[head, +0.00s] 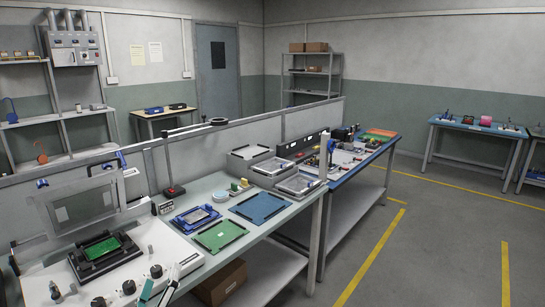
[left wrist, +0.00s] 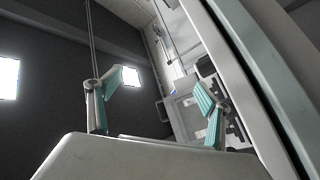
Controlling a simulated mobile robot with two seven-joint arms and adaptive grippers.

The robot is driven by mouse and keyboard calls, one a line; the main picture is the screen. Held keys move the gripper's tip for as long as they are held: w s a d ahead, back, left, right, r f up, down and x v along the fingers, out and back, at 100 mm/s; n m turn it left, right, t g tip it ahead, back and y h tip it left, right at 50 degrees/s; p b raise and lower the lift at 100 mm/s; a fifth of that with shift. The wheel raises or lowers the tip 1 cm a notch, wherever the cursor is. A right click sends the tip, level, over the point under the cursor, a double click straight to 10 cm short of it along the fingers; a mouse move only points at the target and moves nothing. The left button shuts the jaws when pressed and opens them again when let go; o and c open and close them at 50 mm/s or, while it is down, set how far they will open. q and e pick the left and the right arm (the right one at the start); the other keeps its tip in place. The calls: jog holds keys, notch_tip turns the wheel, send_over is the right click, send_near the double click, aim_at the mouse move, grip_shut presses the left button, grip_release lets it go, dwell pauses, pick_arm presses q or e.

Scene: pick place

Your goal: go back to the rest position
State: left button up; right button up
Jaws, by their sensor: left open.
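My left gripper (head: 160,284) shows at the bottom edge of the head view, at the front of the white machine (head: 185,262). Its two teal-lined fingers also show in the left wrist view (left wrist: 158,96), spread apart with nothing between them. The wrist camera looks along a tilted scene, with a pale bench edge (left wrist: 262,92) crossing on the right. My right gripper is in neither view.
The bench holds the white machine with a green board (head: 103,247), a green mat (head: 221,235), a blue mat (head: 262,207) and grey trays (head: 300,184). A cardboard box (head: 222,282) is on the lower shelf. The floor (head: 420,245) at right is clear.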

pick_arm(q)
jog(key=s+d+f+m+g+h, duration=0.1)
jog(key=s+d+f+m+g, duration=0.2)
jog(key=s+f, duration=0.5)
jog(key=s+d+f+m+g+h, duration=0.1)
jog(key=s+d+f+m+g, duration=0.2)
jog(key=s+f+m, duration=0.2)
jog(key=s+d+f+m+g+h, duration=0.1)
jog(key=s+d+f+m+g, duration=0.2)
jog(key=s+f, duration=0.8)
jog(key=s+m, duration=0.2)
jog(key=s, duration=0.1)
jog(key=shift+d+g+h, duration=0.2)
jog(key=shift+g+h, duration=0.1)
jog(key=shift+h, duration=0.1)
